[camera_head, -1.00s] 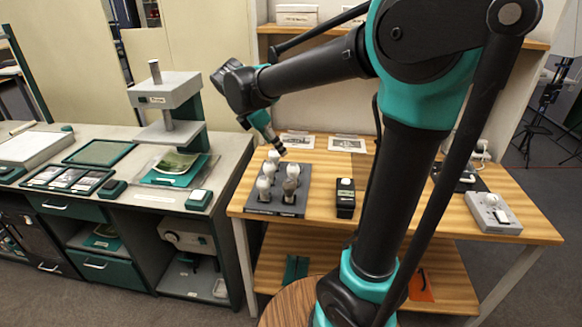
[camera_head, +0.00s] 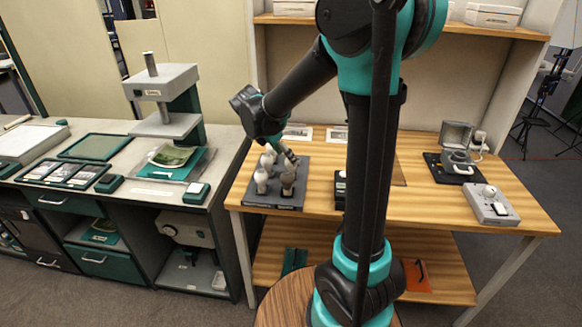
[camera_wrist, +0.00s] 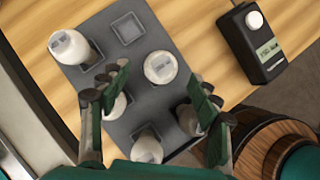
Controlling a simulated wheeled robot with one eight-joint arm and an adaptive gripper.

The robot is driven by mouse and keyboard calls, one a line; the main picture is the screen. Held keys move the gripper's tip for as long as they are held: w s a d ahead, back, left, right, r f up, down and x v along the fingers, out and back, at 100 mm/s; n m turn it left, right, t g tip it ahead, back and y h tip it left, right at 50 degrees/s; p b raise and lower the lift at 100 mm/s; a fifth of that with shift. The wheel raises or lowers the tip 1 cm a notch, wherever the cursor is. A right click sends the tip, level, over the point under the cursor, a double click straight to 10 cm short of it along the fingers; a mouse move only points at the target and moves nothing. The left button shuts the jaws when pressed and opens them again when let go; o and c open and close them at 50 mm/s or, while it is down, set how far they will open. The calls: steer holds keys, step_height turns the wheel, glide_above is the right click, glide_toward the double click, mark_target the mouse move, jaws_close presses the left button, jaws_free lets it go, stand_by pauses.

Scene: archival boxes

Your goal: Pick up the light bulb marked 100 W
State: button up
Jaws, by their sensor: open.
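A dark grey tray (camera_head: 262,203) with square sockets holds several light bulbs on the wooden table. In the wrist view they are a bulb (camera_wrist: 72,47) at upper left, a bulb (camera_wrist: 160,67) at upper middle, a bulb (camera_wrist: 115,107) behind the left finger, a bulb (camera_wrist: 188,118) beside the right finger and a bulb (camera_wrist: 147,148) at the bottom. Some have grey labels; I cannot read which is marked 100 W. My gripper (camera_wrist: 160,82) is open above the tray, its fingers either side of the middle bulbs. In the head view my gripper (camera_head: 289,165) is just over a darker-looking bulb (camera_head: 288,185).
A black box with a white knob (camera_wrist: 262,50) stands right of the tray, partly behind my arm in the head view. One tray socket (camera_wrist: 128,29) is empty.

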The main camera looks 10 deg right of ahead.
mark_target(291, 168)
steer(key=x, duration=0.5)
steer(key=shift+s, duration=0.1)
steer(key=c, duration=1.3)
